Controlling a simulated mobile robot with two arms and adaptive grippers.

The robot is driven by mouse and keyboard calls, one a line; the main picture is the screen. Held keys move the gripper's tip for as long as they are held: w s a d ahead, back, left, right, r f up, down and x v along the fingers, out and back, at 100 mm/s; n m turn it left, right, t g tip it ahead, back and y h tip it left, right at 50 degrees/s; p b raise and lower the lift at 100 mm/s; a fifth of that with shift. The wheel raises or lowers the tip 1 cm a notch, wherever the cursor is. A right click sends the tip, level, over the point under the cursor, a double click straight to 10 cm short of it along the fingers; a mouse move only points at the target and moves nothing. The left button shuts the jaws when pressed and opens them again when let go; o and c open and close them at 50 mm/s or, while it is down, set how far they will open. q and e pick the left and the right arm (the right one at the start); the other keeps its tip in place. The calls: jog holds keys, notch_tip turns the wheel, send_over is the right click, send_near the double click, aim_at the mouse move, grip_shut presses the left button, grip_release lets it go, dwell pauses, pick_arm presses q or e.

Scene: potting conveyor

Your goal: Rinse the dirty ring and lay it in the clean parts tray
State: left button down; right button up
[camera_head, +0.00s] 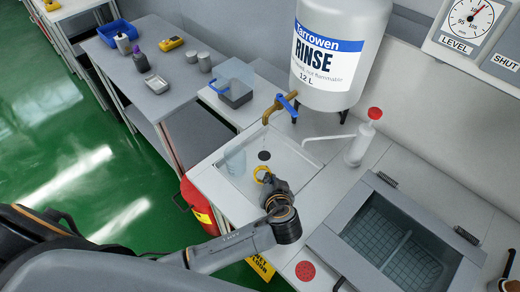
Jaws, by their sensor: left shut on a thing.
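My left gripper (268,184) reaches over the shallow white sink basin (284,143) and is shut on a yellow ring (262,173). The ring is tilted, and dirt on it is too small to make out. The white RINSE tank (326,75) stands behind, with a brass tap (279,106) and blue lever (288,106) above the basin's back edge. The ring is in front of the tap and apart from it. I cannot tell which container is the clean parts tray. My right gripper is not in view.
A red-topped pump bottle (359,146) stands right of the basin. An open grey tank (365,212) with mesh baskets is at lower right. A side bench (187,92) holds small items.

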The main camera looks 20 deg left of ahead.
pick_arm(q)
jog(key=shift+a+r+p+v, duration=0.15)
jog(key=shift+p+v, duration=0.4)
jog(key=shift+v, duration=0.4)
jog(key=shift+a+r+p+v, duration=0.15)
jog(key=shift+p+v, duration=0.4)
jog(key=shift+v, duration=0.35)
jog(key=shift+a+r+p+v, duration=0.15)
jog(key=shift+p+v, duration=0.4)
jog(key=shift+v, duration=0.4)
jog(key=shift+w+f, duration=0.1)
jog(key=shift+f, duration=0.05)
